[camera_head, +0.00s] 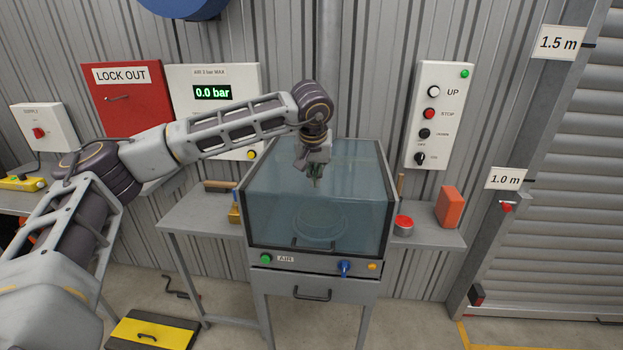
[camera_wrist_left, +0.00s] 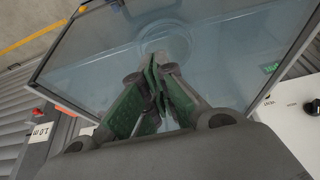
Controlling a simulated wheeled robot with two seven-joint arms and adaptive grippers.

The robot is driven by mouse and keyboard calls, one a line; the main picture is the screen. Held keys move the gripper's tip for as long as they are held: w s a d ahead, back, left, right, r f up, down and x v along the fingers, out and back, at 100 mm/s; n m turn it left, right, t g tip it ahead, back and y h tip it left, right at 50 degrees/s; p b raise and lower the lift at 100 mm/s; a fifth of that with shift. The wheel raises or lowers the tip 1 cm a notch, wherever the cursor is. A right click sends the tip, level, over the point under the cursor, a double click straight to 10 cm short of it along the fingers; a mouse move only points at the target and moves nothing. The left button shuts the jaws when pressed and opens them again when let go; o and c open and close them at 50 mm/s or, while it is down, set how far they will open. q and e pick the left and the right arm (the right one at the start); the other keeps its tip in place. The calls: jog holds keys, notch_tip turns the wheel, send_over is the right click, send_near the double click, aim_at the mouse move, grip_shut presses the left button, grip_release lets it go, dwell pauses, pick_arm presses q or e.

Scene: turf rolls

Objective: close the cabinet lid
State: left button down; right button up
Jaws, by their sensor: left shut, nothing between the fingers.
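The cabinet (camera_head: 320,263) stands in the middle of the head view, with a clear, dark-framed lid (camera_head: 275,215) over it. The lid looks down, its lower front edge along the control panel; I cannot tell whether a thin gap is left. A round, clear shape shows through the pane. My left gripper (camera_head: 316,183) points down at the lid's upper part, its fingers shut and empty. In the left wrist view the green-padded fingers (camera_wrist_left: 155,75) are together in front of the lid's pane (camera_wrist_left: 225,50); contact is unclear. My right gripper is not in view.
Grey side shelves (camera_head: 195,215) flank the cabinet. On the right are a red button (camera_head: 404,225) and an orange block (camera_head: 449,207). A drawer (camera_head: 315,291) is below. A yellow-and-black box (camera_head: 150,335) is on the floor; the floor on the right is mostly clear.

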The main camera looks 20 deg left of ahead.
pick_arm(q)
jog(key=a+v, duration=0.1)
jog(key=v, duration=0.9)
jog(key=shift+w+d+r+b, duration=0.2)
jog(key=shift+d+r+b, duration=0.1)
jog(key=shift+d+r, duration=0.15)
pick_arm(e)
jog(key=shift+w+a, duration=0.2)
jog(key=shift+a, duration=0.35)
